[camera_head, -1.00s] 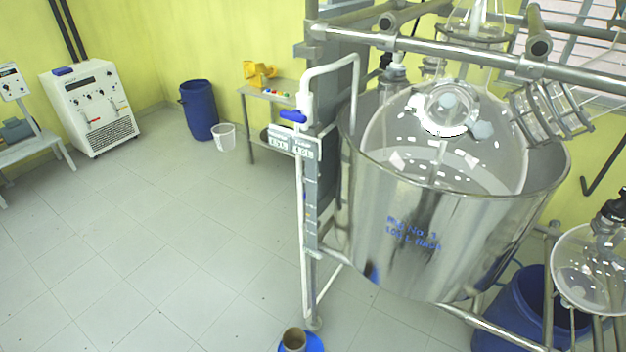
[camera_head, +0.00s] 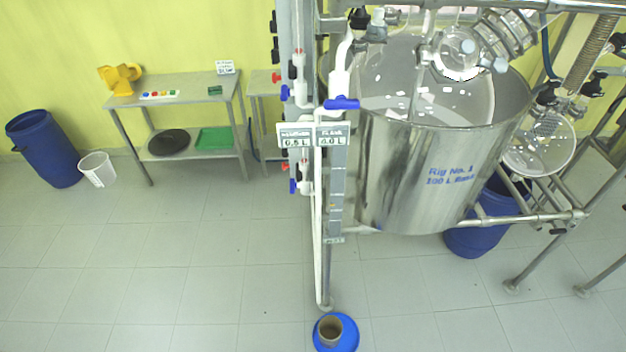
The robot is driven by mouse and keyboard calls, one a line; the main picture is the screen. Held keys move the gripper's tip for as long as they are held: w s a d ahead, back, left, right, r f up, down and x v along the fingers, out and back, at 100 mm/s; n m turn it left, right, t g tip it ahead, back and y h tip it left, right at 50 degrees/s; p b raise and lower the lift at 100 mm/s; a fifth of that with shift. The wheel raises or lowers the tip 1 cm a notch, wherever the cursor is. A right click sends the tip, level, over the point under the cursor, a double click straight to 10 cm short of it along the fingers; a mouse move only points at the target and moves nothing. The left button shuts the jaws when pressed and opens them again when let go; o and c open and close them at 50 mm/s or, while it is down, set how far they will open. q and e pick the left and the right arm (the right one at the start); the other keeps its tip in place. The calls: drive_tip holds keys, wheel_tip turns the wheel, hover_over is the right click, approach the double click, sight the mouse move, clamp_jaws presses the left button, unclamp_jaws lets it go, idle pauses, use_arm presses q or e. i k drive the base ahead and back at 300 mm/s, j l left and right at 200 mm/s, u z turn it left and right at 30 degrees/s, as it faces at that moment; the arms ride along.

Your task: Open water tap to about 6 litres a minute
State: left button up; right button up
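A blue lever handle (camera_head: 342,104) sits on a white pipe (camera_head: 340,75) at the front left of the steel vessel; it looks like the water tap. Its handle lies roughly crosswise to the pipe. Just below it are two small display plates: the left one (camera_head: 296,138) seems to read 0.5 L and the right one (camera_head: 331,137) 0.0 L, small print unclear. A marked upright strip (camera_head: 337,190) hangs beneath them. Neither of my grippers is in view.
Red and blue valve handles line the post at left. A blue round container (camera_head: 336,332) stands on the floor in front. A steel table (camera_head: 180,85) stands behind left.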

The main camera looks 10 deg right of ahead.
sight(292, 185)
drive_tip(key=j+z, duration=0.35)
drive_tip(key=j, duration=0.4)
drive_tip(key=k+j+z, duration=0.1)
drive_tip(key=j+z, duration=0.3)
drive_tip(key=j, duration=0.3)
drive_tip(key=i+j+z, duration=0.1)
drive_tip(key=i+j, duration=0.2)
drive_tip(key=i+j+z, duration=0.15)
drive_tip(key=i+j, duration=0.15)
drive_tip(key=j, duration=0.2)
